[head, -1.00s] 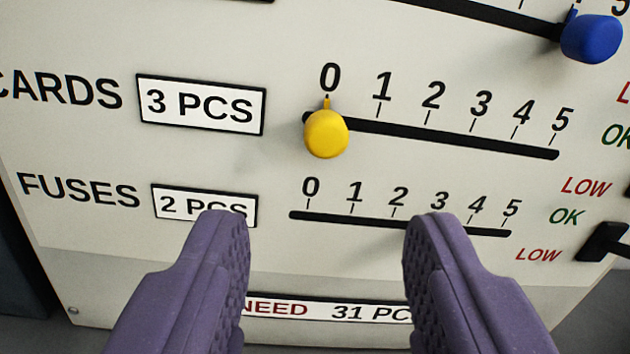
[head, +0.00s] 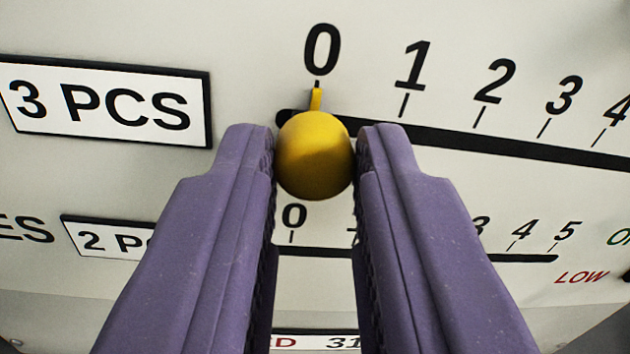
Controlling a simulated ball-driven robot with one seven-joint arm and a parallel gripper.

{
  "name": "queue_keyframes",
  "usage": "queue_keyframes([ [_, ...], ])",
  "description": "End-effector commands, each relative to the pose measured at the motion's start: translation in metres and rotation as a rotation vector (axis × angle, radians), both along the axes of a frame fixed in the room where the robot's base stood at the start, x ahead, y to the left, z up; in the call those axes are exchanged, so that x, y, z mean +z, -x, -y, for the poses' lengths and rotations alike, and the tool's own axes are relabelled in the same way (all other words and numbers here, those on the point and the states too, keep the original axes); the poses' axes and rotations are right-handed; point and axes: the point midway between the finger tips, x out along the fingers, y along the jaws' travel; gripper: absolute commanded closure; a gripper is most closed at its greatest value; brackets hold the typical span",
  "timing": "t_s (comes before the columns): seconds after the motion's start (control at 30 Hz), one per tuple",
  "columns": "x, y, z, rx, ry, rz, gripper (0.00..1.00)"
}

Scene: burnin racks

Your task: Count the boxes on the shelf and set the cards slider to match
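The cards slider's yellow knob (head: 314,158) is at the left end of its black slot (head: 480,143), with its pointer under the 0. The scale above the slot shows 0 to 4 in view. My gripper (head: 315,160) has one purple finger on each side of the knob, and both fingertips appear to press on it. A label reading 3 PCS (head: 105,103) is left of the slider. The word CARDS is out of view, and so are the shelf and its boxes.
Below, the fuses slot (head: 520,257) runs on the same white panel, partly hidden by my fingers, with a 2 PCS label (head: 85,238) to its left. A NEED strip (head: 315,341) shows in part at the bottom. The panel right of the knob is clear along the slot.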

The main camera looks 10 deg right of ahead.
Motion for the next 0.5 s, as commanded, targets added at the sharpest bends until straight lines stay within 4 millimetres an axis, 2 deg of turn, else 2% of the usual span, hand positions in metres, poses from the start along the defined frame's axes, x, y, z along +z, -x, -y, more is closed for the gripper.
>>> queue_keyframes([
  [0.03,0.000,0.000,0.000,0.000,0.000,0.000,0.94],
  [0.07,0.000,0.000,0.000,0.000,0.000,0.000,1.00],
  [0.27,-0.001,0.000,0.002,-0.001,-0.001,0.000,1.00],
  [0.37,-0.003,0.000,0.015,-0.005,-0.002,0.002,1.00],
  [0.5,-0.004,0.000,0.044,-0.006,-0.002,0.003,1.00],
])
